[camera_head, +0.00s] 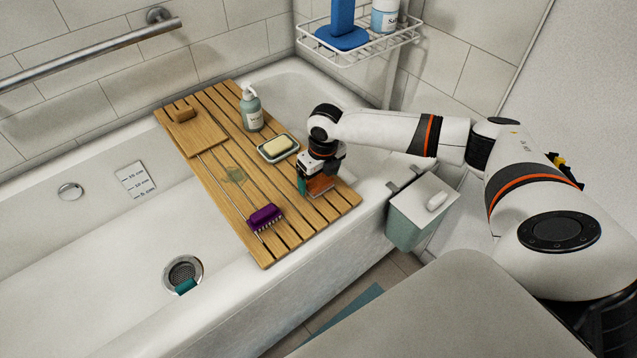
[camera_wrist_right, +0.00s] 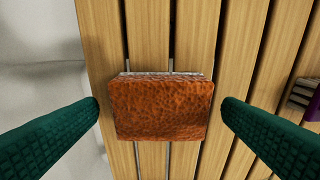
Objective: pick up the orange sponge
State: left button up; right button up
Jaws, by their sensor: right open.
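The orange sponge (camera_wrist_right: 162,108) is a rust-orange block with a rough surface. It lies on the slatted wooden bath tray, with a thin grey edge and metal wires showing at its far side in the wrist view. My right gripper (camera_wrist_right: 160,112) is open, its green fingers on either side of the sponge with a gap at each side. In the head view the right gripper (camera_head: 316,188) is down at the right end of the tray, and the sponge (camera_head: 321,184) shows partly beneath it. My left gripper is not in view.
The wooden tray (camera_head: 204,170) spans the white bathtub. A green-grey bin (camera_head: 420,215) hangs at the tub's right edge.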

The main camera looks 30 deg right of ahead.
aim_at(319, 180)
jog(key=shift+c, duration=0.2)
jog(key=c, duration=1)
jog(key=shift+r, duration=0.3)
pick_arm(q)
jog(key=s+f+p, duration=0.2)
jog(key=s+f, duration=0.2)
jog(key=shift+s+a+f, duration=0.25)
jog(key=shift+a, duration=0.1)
pick_arm(e)
notch_tip(319, 180, up, 10)
jog(key=shift+f, duration=0.25)
